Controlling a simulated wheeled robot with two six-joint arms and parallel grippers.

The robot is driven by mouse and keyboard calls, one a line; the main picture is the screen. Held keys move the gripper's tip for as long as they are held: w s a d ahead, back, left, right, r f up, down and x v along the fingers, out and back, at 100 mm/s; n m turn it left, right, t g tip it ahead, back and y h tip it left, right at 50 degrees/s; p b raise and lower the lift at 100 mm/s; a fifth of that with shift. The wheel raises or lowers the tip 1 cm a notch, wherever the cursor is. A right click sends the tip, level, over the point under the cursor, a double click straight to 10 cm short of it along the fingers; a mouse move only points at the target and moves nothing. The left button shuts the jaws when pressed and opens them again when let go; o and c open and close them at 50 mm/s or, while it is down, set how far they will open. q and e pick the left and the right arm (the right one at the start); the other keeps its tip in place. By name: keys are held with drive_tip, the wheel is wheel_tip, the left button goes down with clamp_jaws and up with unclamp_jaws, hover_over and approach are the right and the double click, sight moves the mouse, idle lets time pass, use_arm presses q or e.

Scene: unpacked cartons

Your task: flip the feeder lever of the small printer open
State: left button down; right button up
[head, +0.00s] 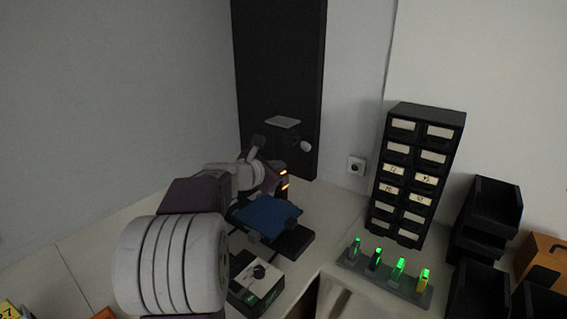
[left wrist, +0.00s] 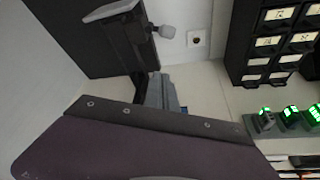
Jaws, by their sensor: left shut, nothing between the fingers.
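The small printer (head: 283,123) looks like a dark upright unit with a pale top, against the black panel. A pale knob (head: 306,147) sticks out on its right side; whether it is the feeder lever I cannot tell. In the left wrist view the printer (left wrist: 137,28) and the knob (left wrist: 166,31) show at the upper middle. A blue plate (head: 266,215) lies low in front of the upright. My left gripper (head: 279,180) is shut and empty, in front of and below the knob, apart from it. It hides the printer's middle. My right gripper is out of view.
A black drawer cabinet (head: 414,172) stands to the right, with a grey rack (head: 388,284) of green-lit items before it. A small black-and-white box (head: 258,280) sits near the front. Black bins (head: 490,215) are at the right. Counter between printer and cabinet is clear.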

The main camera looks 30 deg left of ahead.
sight(302, 144)
use_arm(q)
drive_tip(key=w+p, duration=0.2)
drive_tip(key=w, duration=0.7)
drive_tip(key=shift+w+d+r+p, duration=0.15)
drive_tip(key=shift+w+d+p, duration=0.05)
drive_tip(key=shift+d+p, duration=0.2)
drive_tip(key=shift+d+r+p, duration=0.1)
drive_tip(key=shift+r+p, duration=0.05)
drive_tip(key=shift+p, duration=0.45)
